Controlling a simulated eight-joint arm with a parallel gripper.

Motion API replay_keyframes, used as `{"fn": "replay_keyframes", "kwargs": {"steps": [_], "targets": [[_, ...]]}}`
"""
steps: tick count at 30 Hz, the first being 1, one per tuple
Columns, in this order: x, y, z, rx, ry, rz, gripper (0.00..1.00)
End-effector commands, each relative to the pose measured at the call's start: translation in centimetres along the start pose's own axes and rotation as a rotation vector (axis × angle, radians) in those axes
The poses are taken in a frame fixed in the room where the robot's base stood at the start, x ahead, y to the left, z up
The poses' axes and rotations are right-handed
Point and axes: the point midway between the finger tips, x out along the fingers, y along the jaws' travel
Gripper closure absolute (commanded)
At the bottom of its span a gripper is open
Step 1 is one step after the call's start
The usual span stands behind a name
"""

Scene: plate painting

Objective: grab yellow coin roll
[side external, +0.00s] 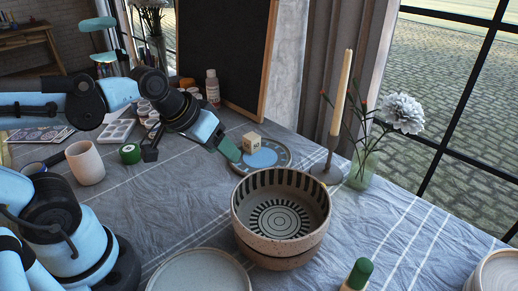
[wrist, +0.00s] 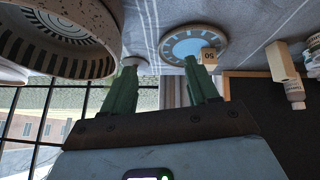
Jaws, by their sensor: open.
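A small pale yellow block marked 50 (side external: 252,142), which looks like the yellow coin roll, sits at the back edge of a plate with a blue centre (side external: 284,160). In the wrist view the block (wrist: 208,56) shows just beyond the tip of one finger, at the rim of the plate (wrist: 166,48). My gripper (side external: 229,150) has green fingers and is just left of the block in the side view. In the wrist view my gripper (wrist: 164,72) is open, with nothing held between its fingers. I cannot tell whether a finger touches the block.
A large speckled bowl (side external: 240,225) stands in front of the plate. A candle holder (side external: 326,172) and a vase with flowers (side external: 361,168) stand to the right. A chalkboard (side external: 230,50) and a white bottle (side external: 212,88) are behind. A cup (side external: 85,163) stands left.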

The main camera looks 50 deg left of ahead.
Motion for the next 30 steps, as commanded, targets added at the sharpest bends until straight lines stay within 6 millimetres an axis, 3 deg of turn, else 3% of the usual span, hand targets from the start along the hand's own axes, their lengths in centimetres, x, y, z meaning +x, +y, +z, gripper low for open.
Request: {"fn": "replay_keyframes", "kwargs": {"steps": [16, 30], "targets": [[5.8, 5.1, -6.3, -0.866, -0.426, 0.261, 0.41], [12.4, 6.6, -8.9, -1.388, -0.88, 0.382, 0.41]]}}
